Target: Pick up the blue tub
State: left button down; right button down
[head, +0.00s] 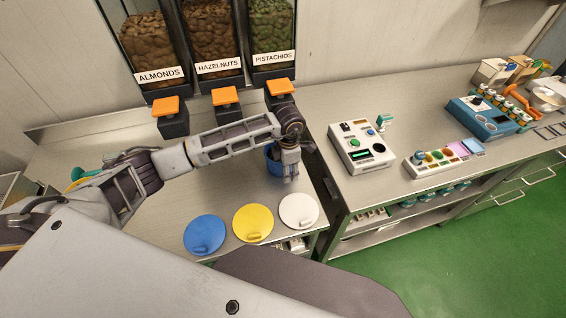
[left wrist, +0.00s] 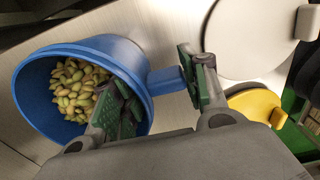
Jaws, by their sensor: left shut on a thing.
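The blue tub (head: 271,161) is at the back right of the left-hand steel counter, in front of the pistachio dispenser and partly hidden by my left gripper (head: 290,173). In the left wrist view, the blue tub (left wrist: 125,58) looks tilted and holds green-brown pistachios (left wrist: 78,88). My left gripper (left wrist: 165,84) is shut on the tub's short side handle, with one green-padded finger overlapping the tub's mouth and the other on the handle's outer side. I cannot tell whether the tub touches the counter. My right gripper is in neither view.
Blue (head: 204,234), yellow (head: 253,222) and white (head: 298,210) lids lie along the counter's front. Dispensers of almonds (head: 150,45), hazelnuts (head: 212,35) and pistachios (head: 271,30) stand behind. A white control box (head: 361,147) is on the right-hand counter, past a gap.

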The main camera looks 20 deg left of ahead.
pick_arm(q)
jog(key=shift+r, duration=0.1)
jog(key=shift+r+b, duration=0.65)
jog(key=shift+r, duration=0.9)
jog(key=s+d+b, duration=0.1)
jog(key=s, duration=0.4)
jog(key=s+d+b, duration=0.1)
jog(key=s+d, duration=0.1)
jog(key=s, duration=0.3)
jog(key=s+d+b, duration=0.2)
jog(key=s, duration=0.3)
jog(key=shift+s+d, duration=0.15)
jog(key=shift+s, duration=0.15)
jog(key=shift+s+d+r, duration=0.1)
jog(key=shift+s+d, duration=0.15)
jog(key=shift+s, duration=0.5)
